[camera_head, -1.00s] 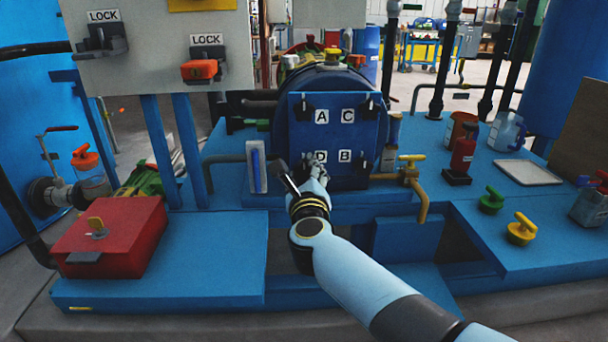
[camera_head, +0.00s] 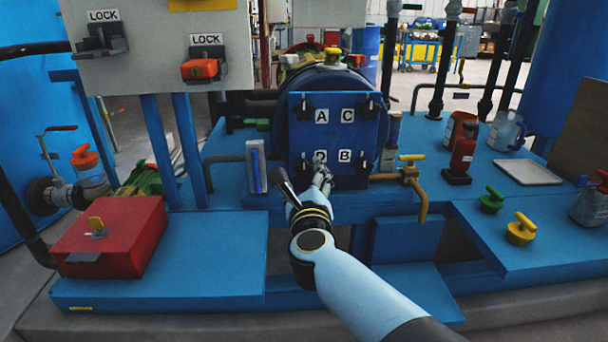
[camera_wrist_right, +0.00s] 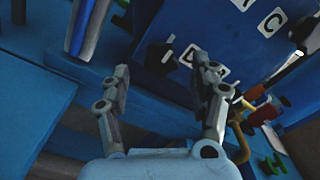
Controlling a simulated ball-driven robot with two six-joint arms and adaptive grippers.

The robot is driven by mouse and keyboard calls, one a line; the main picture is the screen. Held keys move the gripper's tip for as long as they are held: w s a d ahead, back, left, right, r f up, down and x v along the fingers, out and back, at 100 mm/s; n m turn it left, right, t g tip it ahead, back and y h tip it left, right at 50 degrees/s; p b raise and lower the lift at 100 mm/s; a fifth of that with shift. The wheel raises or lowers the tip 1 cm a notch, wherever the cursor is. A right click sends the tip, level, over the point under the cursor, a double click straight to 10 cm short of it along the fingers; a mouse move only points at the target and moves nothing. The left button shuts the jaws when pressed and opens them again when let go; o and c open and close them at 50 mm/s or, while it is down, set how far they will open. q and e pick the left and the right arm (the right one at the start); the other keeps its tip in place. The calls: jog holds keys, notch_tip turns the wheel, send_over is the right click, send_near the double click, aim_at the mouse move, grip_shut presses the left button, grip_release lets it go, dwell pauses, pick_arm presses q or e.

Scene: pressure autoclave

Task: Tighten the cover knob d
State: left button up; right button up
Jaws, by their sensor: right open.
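The blue cover (camera_head: 336,135) bears letters A, B, C and D, each with a black knob beside it. Cover knob d (camera_head: 303,165) is at the lower left of the cover, beside the partly hidden D label. My right gripper (camera_head: 322,168) is in front of the cover, just right of knob d, and hides part of the label. In the right wrist view, knob d (camera_wrist_right: 160,58) shows beyond and between the spread fingers of the open gripper (camera_wrist_right: 161,68), with nothing held. It looks apart from both fingers. My left gripper is not in view.
A grey pipe (camera_head: 228,159) and a blue-and-white gauge (camera_head: 256,170) stand left of the cover. A brass valve with a yellow handle (camera_head: 411,158) is to its right. A red box (camera_head: 112,238) sits front left.

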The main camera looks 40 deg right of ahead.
jog(key=v, duration=0.5)
jog(key=shift+s, duration=0.1)
dwell(0.3)
jog(key=s+a+f+n+g+y+p, duration=0.15)
jog(key=s+f+n+y, duration=0.25)
jog(key=s+f+n, duration=0.7)
jog(key=s+a+f+n+g+y+p, duration=0.1)
jog(key=s+f+n+g+y+p, duration=0.2)
jog(key=s+f+n, duration=0.85)
jog(key=s+d+f+n+g, duration=0.1)
jog(key=s+f+n+g, duration=0.4)
jog(key=s, duration=0.9)
jog(key=s+f+n+g+y, duration=0.1)
jog(key=s+f+n+g, duration=0.4)
jog(key=s+f+n, duration=0.3)
jog(key=s+f+p, duration=0.1)
jog(key=s+f, duration=0.3)
jog(key=s, duration=0.2)
jog(key=shift+s+d, duration=0.4)
jog(key=shift+g, duration=0.25)
